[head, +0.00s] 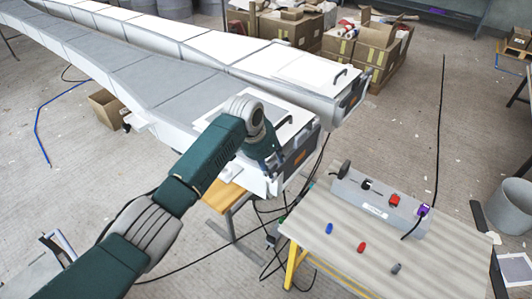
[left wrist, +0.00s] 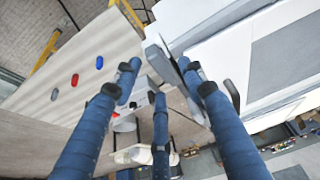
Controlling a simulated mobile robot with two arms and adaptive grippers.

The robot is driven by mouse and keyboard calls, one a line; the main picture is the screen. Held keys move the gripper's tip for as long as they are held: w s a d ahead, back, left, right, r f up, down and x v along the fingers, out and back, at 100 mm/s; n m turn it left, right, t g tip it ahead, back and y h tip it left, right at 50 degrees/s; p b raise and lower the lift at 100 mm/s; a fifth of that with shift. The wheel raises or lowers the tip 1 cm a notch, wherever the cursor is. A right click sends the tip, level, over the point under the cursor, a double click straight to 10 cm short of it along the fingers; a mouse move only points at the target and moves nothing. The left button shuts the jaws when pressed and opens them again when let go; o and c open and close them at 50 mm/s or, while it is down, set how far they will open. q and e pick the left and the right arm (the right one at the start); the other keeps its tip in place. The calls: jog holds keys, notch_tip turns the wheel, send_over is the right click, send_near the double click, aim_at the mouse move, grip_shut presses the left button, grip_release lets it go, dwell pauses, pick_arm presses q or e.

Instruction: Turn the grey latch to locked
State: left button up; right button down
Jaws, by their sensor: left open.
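My left gripper (head: 270,165) is at the near end of the grey mould (head: 170,85), close to its end face. In the left wrist view its blue fingers (left wrist: 160,75) are spread apart. A flat grey piece (left wrist: 158,58) shows between the fingertips, beside the white mould body; it may be the grey latch. I cannot tell whether the fingers touch it, nor which way it is turned. In the head view the hand hides this spot. An orange label (head: 299,157) is on the end face just right of the hand. My right gripper is not in view.
A table (head: 330,250) at the lower right bears a blue, a red and a grey plug and a grey control box (head: 378,205). A second white mould (head: 235,50) lies behind. Cardboard boxes (head: 350,45) stand at the back. Cables lie on the floor near the table.

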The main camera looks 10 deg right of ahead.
pick_arm(q)
jog(key=v, duration=1)
jog(key=shift+r, duration=0.3)
